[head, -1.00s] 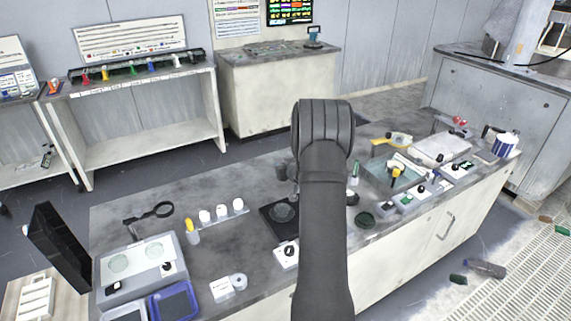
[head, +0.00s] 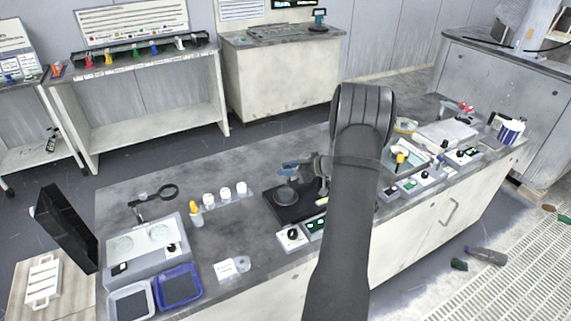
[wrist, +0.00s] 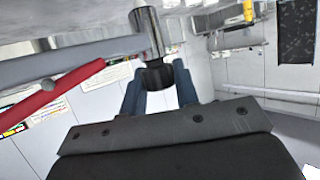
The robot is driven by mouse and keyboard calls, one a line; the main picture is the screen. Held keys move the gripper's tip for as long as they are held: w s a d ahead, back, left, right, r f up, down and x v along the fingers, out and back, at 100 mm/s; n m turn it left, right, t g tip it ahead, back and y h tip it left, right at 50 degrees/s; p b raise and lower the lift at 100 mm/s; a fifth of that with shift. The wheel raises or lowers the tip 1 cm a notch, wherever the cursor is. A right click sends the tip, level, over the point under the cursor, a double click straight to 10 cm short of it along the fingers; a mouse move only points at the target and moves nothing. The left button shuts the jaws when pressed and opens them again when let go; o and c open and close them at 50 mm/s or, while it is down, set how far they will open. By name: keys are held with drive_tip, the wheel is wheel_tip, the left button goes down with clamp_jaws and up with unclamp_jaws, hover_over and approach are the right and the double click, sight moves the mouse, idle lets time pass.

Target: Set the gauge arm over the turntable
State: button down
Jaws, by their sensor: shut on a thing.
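The turntable (head: 286,195), a dark round disc on a black square base, is on the bench left of my forearm in the head view. My gripper (head: 292,168) reaches left, at the disc's far side in the picture. In the wrist view its blue fingers (wrist: 160,88) are shut on a dark knob (wrist: 157,75) at the end of a shiny metal cylinder (wrist: 147,32). A grey bar (wrist: 75,64) runs left from this cylinder; it looks like the gauge arm. A red bar (wrist: 52,90) lies beside it. The head view is too small to tell the gauge arm's exact place over the disc.
Control boxes (head: 291,236) stand in front of the turntable. White bottles (head: 225,194) stand left of it, and a magnifier (head: 167,192) farther left. A tray with a yellow knob (head: 400,158) is right of my forearm. Bare bench lies behind the bottles.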

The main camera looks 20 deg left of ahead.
drive_tip(key=shift+s+d+n+g, duration=0.5)
drive_tip(key=shift+s+n+g, duration=0.1)
drive_tip(key=shift+n+g, duration=0.15)
drive_tip(key=c, duration=1.1)
unclamp_jaws()
drive_tip(key=shift+s+d, duration=0.1)
drive_tip(key=v, duration=1.7)
drive_tip(key=shift+d, duration=0.25)
drive_tip(key=x, duration=1.7)
drive_tip(key=shift+a, duration=0.3)
